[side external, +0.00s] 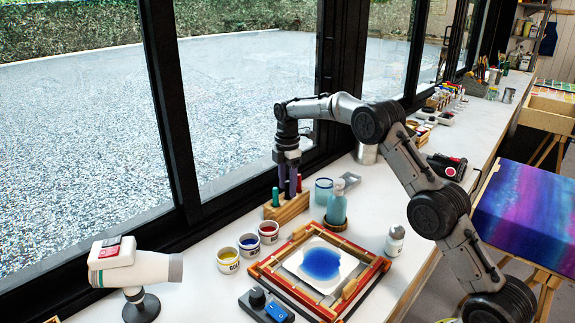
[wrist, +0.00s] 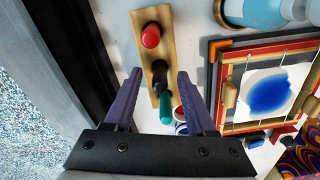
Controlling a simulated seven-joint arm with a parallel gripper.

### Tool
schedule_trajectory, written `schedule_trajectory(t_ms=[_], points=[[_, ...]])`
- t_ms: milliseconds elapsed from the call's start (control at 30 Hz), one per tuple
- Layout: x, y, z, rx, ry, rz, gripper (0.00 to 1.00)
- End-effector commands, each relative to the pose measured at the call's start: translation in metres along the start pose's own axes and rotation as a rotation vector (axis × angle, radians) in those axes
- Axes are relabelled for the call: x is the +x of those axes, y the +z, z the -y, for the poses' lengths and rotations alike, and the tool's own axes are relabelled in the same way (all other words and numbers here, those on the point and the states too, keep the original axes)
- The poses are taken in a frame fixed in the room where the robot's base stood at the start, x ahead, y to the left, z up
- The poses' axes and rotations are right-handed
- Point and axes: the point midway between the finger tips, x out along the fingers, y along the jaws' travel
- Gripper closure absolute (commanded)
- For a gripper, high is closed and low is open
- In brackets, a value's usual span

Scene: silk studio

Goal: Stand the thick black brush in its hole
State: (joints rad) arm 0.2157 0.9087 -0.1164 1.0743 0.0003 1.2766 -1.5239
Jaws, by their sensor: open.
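The wooden brush stand (side external: 287,208) is on the white bench by the window, and shows in the wrist view (wrist: 142,18). The black brush (wrist: 159,72) appears upright at the middle of the stand, between a red handle (wrist: 151,36) and a green handle (wrist: 165,106). My gripper (side external: 288,190) points down over the stand. In the wrist view my gripper (wrist: 159,74) is open, with its purple fingers on either side of the black brush and apparent gaps to it.
Paint jars in yellow (side external: 228,260), blue (side external: 249,246) and red (side external: 268,232) stand in front of the stand. A wooden frame (side external: 376,273) with blue-dyed cloth lies nearer. The window is close behind.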

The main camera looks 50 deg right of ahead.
Motion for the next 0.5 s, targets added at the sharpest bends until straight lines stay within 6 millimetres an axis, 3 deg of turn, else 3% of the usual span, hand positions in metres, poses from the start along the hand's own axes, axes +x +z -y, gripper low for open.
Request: schedule_trajectory(t_ms=[500], points=[[-0.103,0.000,-0.001,0.000,0.005,0.000,0.44]])
